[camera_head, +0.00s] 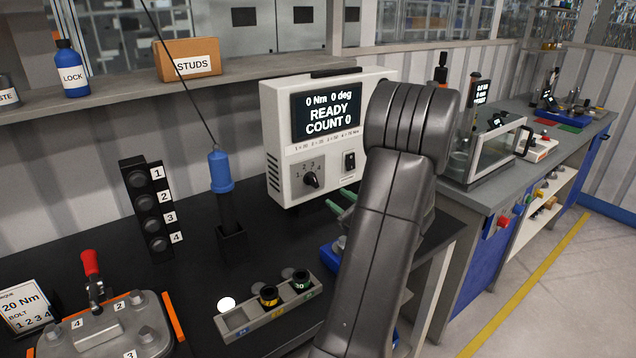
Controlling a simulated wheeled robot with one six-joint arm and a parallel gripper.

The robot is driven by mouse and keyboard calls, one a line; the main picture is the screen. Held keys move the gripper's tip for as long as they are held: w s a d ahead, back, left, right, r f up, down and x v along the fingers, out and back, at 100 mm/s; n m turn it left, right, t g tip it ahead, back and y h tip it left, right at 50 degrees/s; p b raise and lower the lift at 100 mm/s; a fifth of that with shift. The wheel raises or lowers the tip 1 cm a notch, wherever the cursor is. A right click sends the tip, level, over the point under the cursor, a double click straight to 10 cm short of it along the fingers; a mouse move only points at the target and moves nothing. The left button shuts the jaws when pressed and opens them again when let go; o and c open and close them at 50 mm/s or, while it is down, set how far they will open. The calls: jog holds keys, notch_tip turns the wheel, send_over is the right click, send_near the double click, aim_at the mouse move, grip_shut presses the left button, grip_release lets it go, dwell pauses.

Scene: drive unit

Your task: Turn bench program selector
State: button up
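The bench controller (378,82) is a pale box at the back of the black bench. Its screen (326,113) reads 0 Nm, 0 deg, READY, COUNT 0. The program selector (311,180) is a round black knob below the screen, with numbers 1 to 4 around it. Its pointer is too small to read surely. My dark grey arm (385,235) rises in front of the controller's right side. My gripper cannot be made out, and its end of the arm is hidden behind the nearer link. Two short green prongs (340,211) show left of the arm; I cannot tell what they belong to.
A black rocker switch (349,162) sits right of the selector. A blue-topped tool (221,172) stands in a holder to the left, with a cable above. A grey tray (262,327) and a clamped unit (105,330) lie in front. A numbered black rack (147,210) stands behind.

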aim_at(317, 184)
jog(key=p+x, duration=0.2)
jog(key=x, duration=0.8)
jog(key=shift+w+a, duration=0.1)
jog(key=shift+w, duration=0.05)
grip_shut()
